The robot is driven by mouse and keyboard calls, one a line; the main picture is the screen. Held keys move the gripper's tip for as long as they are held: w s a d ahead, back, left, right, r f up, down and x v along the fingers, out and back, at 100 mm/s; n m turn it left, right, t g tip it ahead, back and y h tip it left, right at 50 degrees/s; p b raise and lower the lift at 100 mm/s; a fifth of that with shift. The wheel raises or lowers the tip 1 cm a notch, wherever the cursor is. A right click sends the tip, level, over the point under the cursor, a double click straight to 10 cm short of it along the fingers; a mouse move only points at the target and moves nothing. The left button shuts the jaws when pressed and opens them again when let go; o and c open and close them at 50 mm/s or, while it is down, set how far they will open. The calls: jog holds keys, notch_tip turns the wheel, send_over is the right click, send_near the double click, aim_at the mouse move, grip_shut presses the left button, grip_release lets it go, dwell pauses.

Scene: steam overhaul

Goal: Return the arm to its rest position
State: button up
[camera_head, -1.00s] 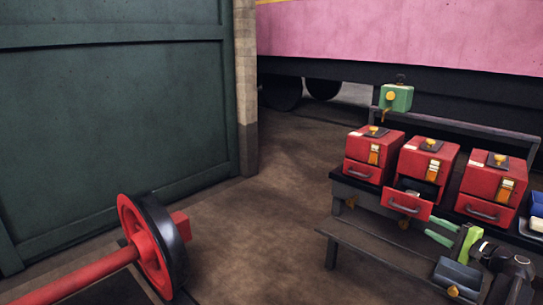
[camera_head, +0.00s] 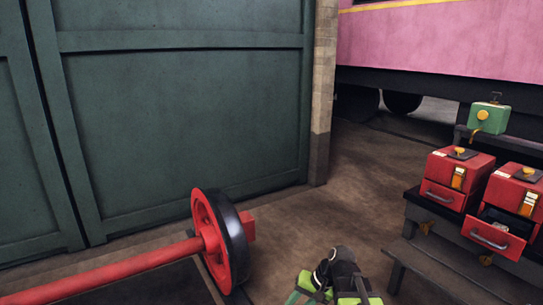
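My gripper (camera_head: 335,289) is at the bottom edge of the picture, right of centre, with green and black parts showing. Its lower part is cut off by the frame, so whether its fingers are open or shut does not show. No held object is visible. It is over the brown floor, left of the dark bench and apart from the red drawer boxes.
A red box (camera_head: 456,178) with a shut drawer stands on the bench at right. Beside it, another red box (camera_head: 515,190) has its drawer pulled out. A green box (camera_head: 489,117) stands behind. A red wheel and axle (camera_head: 215,240) lie at left, before a green wall (camera_head: 180,120).

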jog(key=s+d+n+g+h+p, duration=0.1)
jog(key=s+d+n+h+p, duration=0.15)
jog(key=s+d+h, duration=0.45)
notch_tip(320, 180, up, 33)
jog(key=w+d+y+p, duration=0.1)
jog(key=w+p, duration=0.1)
jog(key=p, duration=3.1)
jog(key=shift+d+f+y, duration=0.2)
jog(key=shift+d+y, duration=0.1)
jog(key=shift+d, duration=0.05)
jog(key=shift+m, duration=0.25)
